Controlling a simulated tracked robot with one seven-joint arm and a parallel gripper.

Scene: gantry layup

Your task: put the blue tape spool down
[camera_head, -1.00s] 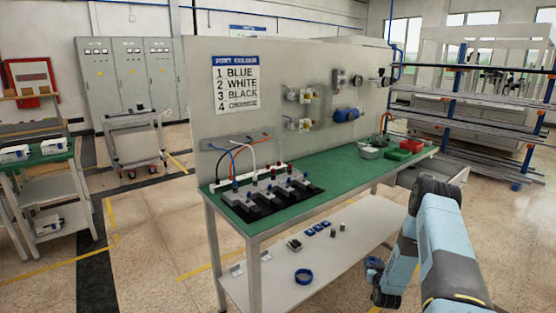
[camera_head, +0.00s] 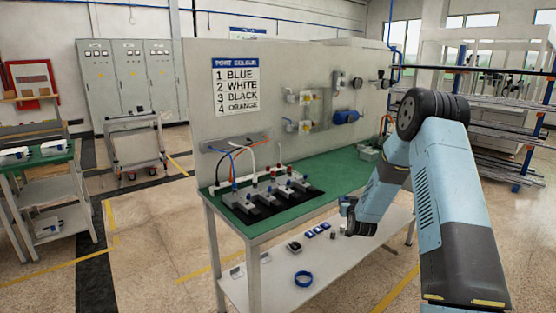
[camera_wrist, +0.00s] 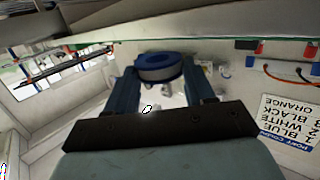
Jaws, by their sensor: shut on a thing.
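The blue tape spool (camera_wrist: 160,68), a blue ring with a pale grey centre, sits between my fingertips in the wrist view. My gripper (camera_wrist: 162,80) is shut on it, one finger at each side. In the head view my gripper (camera_head: 348,208) is beside the front of the green-topped bench (camera_head: 330,178), above its lower shelf (camera_head: 345,270). I cannot make out the spool clearly there.
Small blue and dark parts (camera_head: 312,232) lie on the lower shelf. A black fixture with valves (camera_head: 270,198) and tubes stands on the bench top's left end. A white panel (camera_head: 300,75) rises behind. The front of the lower shelf has bare room.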

